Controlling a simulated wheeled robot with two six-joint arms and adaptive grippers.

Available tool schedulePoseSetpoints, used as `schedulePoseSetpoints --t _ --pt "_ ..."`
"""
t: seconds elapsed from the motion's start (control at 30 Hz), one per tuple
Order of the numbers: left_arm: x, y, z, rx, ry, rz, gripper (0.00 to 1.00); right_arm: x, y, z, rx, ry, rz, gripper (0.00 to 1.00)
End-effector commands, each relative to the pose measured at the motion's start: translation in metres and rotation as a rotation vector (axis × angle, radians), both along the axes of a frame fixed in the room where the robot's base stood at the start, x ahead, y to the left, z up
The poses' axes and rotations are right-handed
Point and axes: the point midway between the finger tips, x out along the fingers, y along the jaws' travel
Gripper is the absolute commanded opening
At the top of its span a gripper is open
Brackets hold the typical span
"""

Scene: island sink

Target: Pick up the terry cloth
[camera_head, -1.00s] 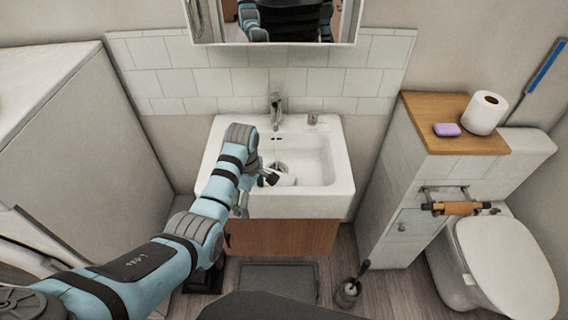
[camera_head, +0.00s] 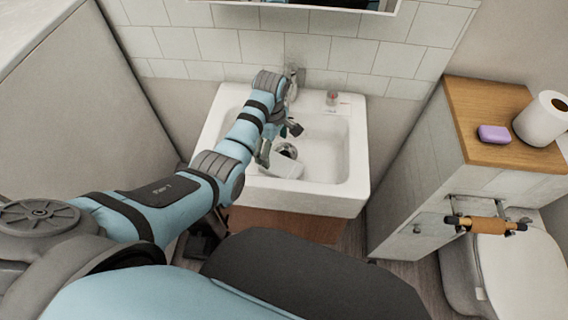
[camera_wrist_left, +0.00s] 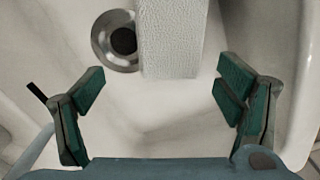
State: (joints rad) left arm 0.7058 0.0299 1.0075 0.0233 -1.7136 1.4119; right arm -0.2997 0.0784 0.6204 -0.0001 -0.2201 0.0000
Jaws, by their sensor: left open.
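The terry cloth (camera_head: 283,167) is a white, textured piece lying in the left part of the sink basin. In the left wrist view the cloth (camera_wrist_left: 171,38) is at the top middle, beside the round metal drain, and partly covers its right edge. My left gripper (camera_head: 279,143) is above the basin. In the wrist view its two green-padded fingers (camera_wrist_left: 160,90) are wide apart with nothing between them, and the cloth's near edge is just beyond the fingertips. The cloth's top end is cut off in that view. My right gripper is not in view.
The white sink (camera_head: 346,195) has raised walls around the cloth, and a faucet (camera_head: 292,80) stands at its back. A wooden-topped cabinet (camera_head: 490,95) at right holds purple soap (camera_head: 494,134) and a toilet roll (camera_head: 543,118). The basin's right side is clear.

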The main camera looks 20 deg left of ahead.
Motion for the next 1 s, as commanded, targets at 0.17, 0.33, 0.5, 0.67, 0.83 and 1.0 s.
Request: schedulePoseSetpoints --t 0.17,0.33,0.5,0.67,0.83,1.0 --pt "-0.006 0.008 -0.032 0.001 0.003 0.008 0.86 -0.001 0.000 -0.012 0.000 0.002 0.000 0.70" --pt "-0.008 0.009 -0.060 0.001 0.001 0.008 0.86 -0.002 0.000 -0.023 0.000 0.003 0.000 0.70" --pt "-0.007 0.008 -0.060 0.000 0.000 0.006 0.86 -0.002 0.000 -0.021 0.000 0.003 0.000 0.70" --pt "-0.007 0.007 -0.059 0.000 0.000 0.005 0.68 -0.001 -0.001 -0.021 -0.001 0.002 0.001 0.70" --pt "-0.007 0.007 -0.059 0.000 0.000 0.005 0.41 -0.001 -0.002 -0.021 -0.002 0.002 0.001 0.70" --pt "-0.006 0.007 -0.059 0.000 0.000 0.004 0.30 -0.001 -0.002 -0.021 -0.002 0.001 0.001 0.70"
